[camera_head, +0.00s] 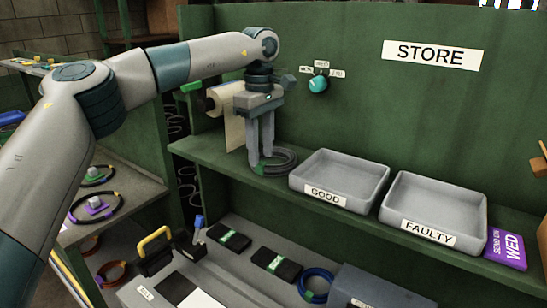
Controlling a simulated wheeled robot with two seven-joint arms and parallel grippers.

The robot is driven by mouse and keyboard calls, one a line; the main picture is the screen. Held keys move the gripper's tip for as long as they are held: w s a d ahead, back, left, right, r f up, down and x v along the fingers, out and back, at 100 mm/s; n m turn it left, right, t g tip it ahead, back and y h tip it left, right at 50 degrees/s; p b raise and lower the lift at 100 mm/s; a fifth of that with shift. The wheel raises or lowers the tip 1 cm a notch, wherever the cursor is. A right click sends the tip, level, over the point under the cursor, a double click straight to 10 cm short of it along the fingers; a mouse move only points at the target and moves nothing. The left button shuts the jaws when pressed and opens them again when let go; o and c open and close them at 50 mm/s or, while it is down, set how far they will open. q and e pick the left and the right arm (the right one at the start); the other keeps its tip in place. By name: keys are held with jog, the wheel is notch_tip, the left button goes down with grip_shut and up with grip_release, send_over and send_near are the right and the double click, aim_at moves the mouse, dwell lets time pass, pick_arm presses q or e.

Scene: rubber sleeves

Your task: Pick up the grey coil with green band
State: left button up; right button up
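A dark grey coil (283,161) lies on the green shelf, just left of the tray marked GOOD. A small greenish patch shows on its left side, near the fingers, and may be its band. My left gripper (261,160) points straight down at the coil's left side. Its fingers stand a little apart, with their tips at the coil and partly overlapping it. I cannot tell whether they pinch it. My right gripper is not in view.
Grey trays marked GOOD (332,174) and FAULTY (440,205) stand right of the coil. A paper roll (234,125) hangs behind the gripper. A teal knob (318,84) is on the back panel. A blue coil (317,287) and black green-banded packs (229,237) lie below.

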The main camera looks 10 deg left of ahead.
aim_at(261, 163)
pick_arm(q)
notch_tip(261, 163, down, 3)
jog(key=shift+w+r+p, duration=0.1)
jog(key=shift+p, duration=0.6)
jog(key=shift+f, duration=0.3)
jog(key=shift+c, duration=0.2)
grip_shut()
